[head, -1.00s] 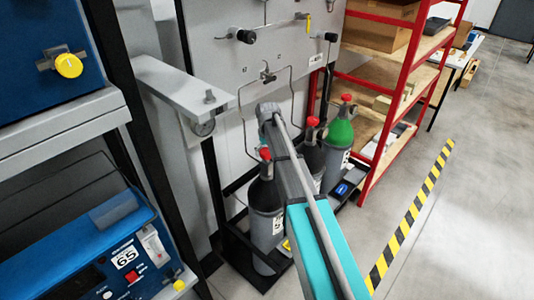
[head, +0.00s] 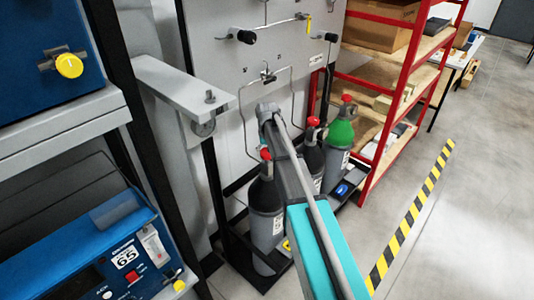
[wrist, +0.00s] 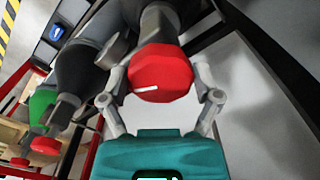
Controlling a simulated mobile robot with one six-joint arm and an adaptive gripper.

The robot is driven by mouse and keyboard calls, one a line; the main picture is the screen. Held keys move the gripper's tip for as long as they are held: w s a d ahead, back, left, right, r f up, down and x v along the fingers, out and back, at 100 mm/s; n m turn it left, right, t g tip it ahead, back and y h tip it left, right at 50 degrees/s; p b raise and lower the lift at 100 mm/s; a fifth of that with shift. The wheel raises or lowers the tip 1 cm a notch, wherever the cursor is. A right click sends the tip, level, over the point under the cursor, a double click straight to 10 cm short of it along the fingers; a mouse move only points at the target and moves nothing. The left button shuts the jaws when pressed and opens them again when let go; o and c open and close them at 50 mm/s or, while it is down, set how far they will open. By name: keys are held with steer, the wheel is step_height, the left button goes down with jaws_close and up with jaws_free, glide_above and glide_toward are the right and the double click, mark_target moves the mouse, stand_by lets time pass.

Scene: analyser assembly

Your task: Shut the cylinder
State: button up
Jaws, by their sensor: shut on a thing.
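Several gas cylinders stand in a black rack below the grey panel in the head view. The nearest cylinder (head: 265,197) is dark on top and grey below, with a red valve knob (head: 265,154). In the wrist view a red knob (wrist: 161,74) with a white mark sits between the two fingers of my gripper (wrist: 162,92), which is shut on it. A dark cylinder (wrist: 85,65) and a green-topped one (wrist: 42,107) with a red knob show at the left. In the head view my arm hides part of the cylinders and the gripper's fingers cannot be made out.
A grey panel (head: 228,80) with valves and thin tubing rises behind the cylinders. A red shelf (head: 383,120) with boxes stands to the right. Blue instruments (head: 85,250) are at the left. The floor right of the striped tape (head: 415,210) is clear.

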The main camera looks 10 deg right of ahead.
steer(key=m, duration=0.6)
steer(key=shift+a, duration=0.15)
steer(key=m, duration=0.7)
steer(key=shift+a, duration=0.1)
steer(key=o, duration=0.9)
steer(key=shift+o, duration=0.2)
steer(key=shift+w+n, duration=0.1)
steer(key=shift+n, duration=0.2)
